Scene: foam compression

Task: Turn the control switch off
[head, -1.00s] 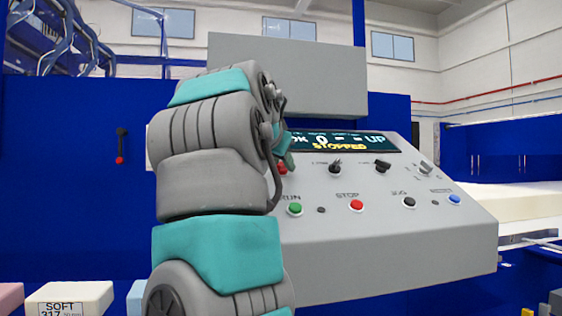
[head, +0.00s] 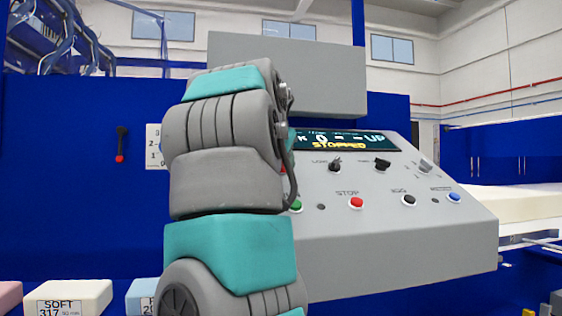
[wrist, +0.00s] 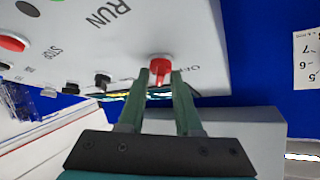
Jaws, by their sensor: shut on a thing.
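The control switch is a red knob (wrist: 160,65) on the sloped face of the grey control panel (wrist: 130,45). In the wrist view my gripper (wrist: 160,77) has one green finger on each side of the knob and is shut on it. The lettering beside the knob is partly hidden by a finger. In the head view, my arm hides the gripper and nearly all of the knob. The panel (head: 400,250) carries a display (head: 340,140) that reads STOPPED.
A red STOP button (head: 356,202), a black button (head: 409,200) and a blue button (head: 454,197) sit right of my arm. A green button (head: 297,205) is partly covered by it. Labelled foam blocks (head: 68,295) lie at lower left. A lever (head: 120,145) hangs on the blue wall.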

